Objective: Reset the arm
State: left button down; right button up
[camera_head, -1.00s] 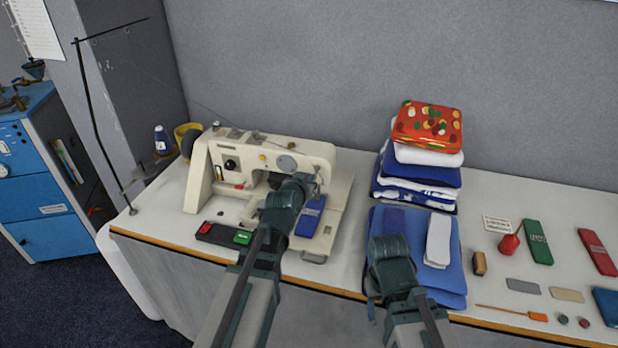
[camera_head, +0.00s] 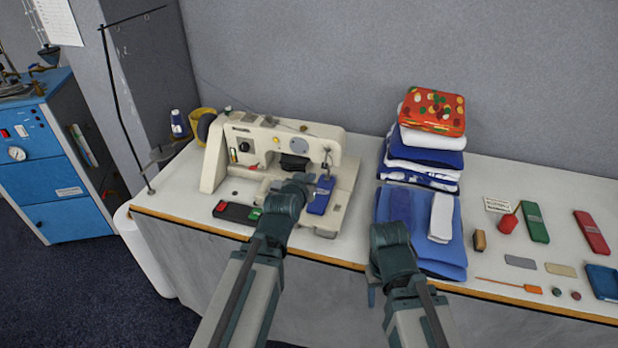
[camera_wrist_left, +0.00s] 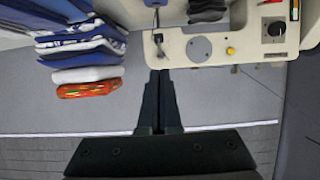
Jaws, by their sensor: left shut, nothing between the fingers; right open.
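My left gripper (camera_head: 304,179) is in front of the cream sewing machine (camera_head: 250,150), partly hidden by its own wrist in the head view. In the left wrist view its fingers (camera_wrist_left: 161,100) are pressed together with nothing between them, pointing toward the machine. My right gripper (camera_head: 372,288) is beside the front edge of the table, by the folded blue cloths (camera_head: 440,255). It is open, mostly hidden behind its own wrist. Nothing shows in it.
A blue piece (camera_head: 321,195) lies on the machine bed. A black tray with red and green parts (camera_head: 236,212) is in front. A folded stack (camera_head: 420,160) with a red patterned top (camera_head: 432,110) stands right of the machine. Small tools lie at the right.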

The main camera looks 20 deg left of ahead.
dwell(0.4)
pick_arm(q)
jog(key=s+d+f+m+g+h, duration=0.1)
jog(key=s+d+f+m+g, duration=0.1)
jog(key=s+d+f+g, duration=0.55)
jog(key=s+d+f+g+y, duration=0.1)
jog(key=s+d+f+g, duration=0.1)
jog(key=s, duration=0.6)
jog(key=s+d+f+m+g+y, duration=0.1)
jog(key=s+d+f+g, duration=0.1)
jog(key=s+f+g, duration=0.2)
jog(key=s, duration=0.3)
jog(key=shift+s+d+y, duration=0.25)
jog(key=shift+s+y, duration=0.15)
dwell(0.4)
